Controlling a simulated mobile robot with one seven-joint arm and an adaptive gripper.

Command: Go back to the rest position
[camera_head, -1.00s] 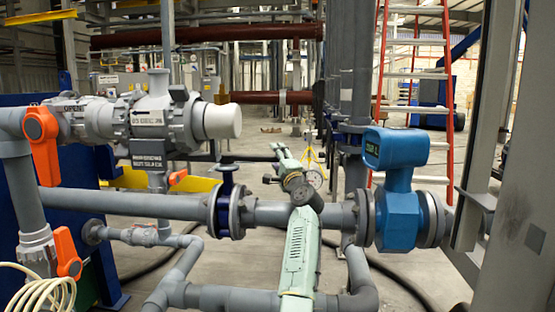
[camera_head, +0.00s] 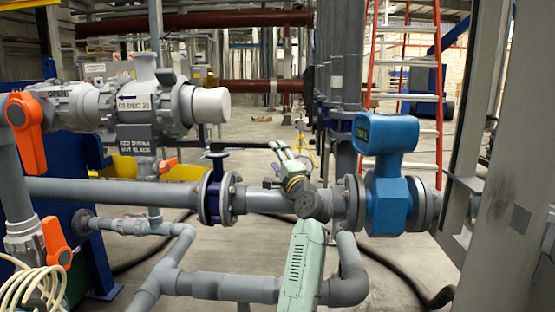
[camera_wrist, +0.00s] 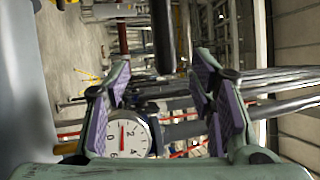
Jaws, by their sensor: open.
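In the head view my arm reaches forward from the bottom centre, over the grey horizontal pipe. My gripper (camera_head: 280,150) is at its far end, small and seen from behind. In the wrist view my gripper (camera_wrist: 163,92) has its two purple-padded fingers wide apart, with nothing between them. A round white dial gauge (camera_wrist: 127,135) with a red needle shows behind and below the left finger. I cannot tell whether the finger touches it. In the head view the gauge is not visible now.
The grey pipe (camera_head: 110,189) crosses in front, with a blue-handled valve (camera_head: 215,190) and a blue flow meter (camera_head: 387,150). Orange valve handles (camera_head: 26,133) stand at left. A grey steel post (camera_head: 500,190) is close at right. A red ladder (camera_head: 439,80) stands behind. Open floor lies beyond the pipe.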

